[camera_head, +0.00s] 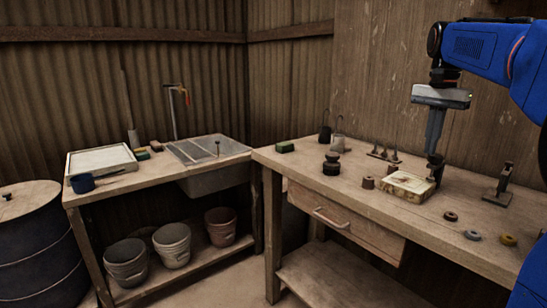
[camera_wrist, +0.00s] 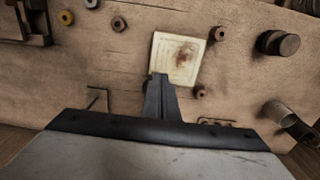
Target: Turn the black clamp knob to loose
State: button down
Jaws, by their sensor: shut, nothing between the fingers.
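My gripper (camera_head: 434,150) points straight down over the workbench, its fingers shut and empty. In the wrist view the fingertips (camera_wrist: 158,80) overlap the edge of a pale square tile block (camera_wrist: 178,60) with brown stains. The block (camera_head: 405,187) lies flat on the bench in the head view. A small dark piece (camera_head: 436,160) shows right at the fingertips, by the block's back right corner; it may be the black clamp knob. I cannot tell whether the fingers touch it. In the wrist view the fingers hide that spot, and the knob's setting cannot be read.
A dark metal stand (camera_head: 497,188) is on the right of the workbench (camera_head: 330,190). Several rings, such as a grey one (camera_head: 472,235), lie at the front. A black stacked cylinder (camera_head: 332,164) and a small brown cylinder (camera_head: 368,183) stand left of the block.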

jog(key=shift+f, duration=0.9)
jog(key=shift+s+d, duration=0.5)
jog(key=shift+s, duration=0.15)
jog(key=shift+s+a, duration=0.1)
dwell(0.4)
notch_tip(320, 180, up, 6)
jog(key=shift+s+a, duration=0.15)
jog(key=shift+a, duration=0.05)
dwell(0.6)
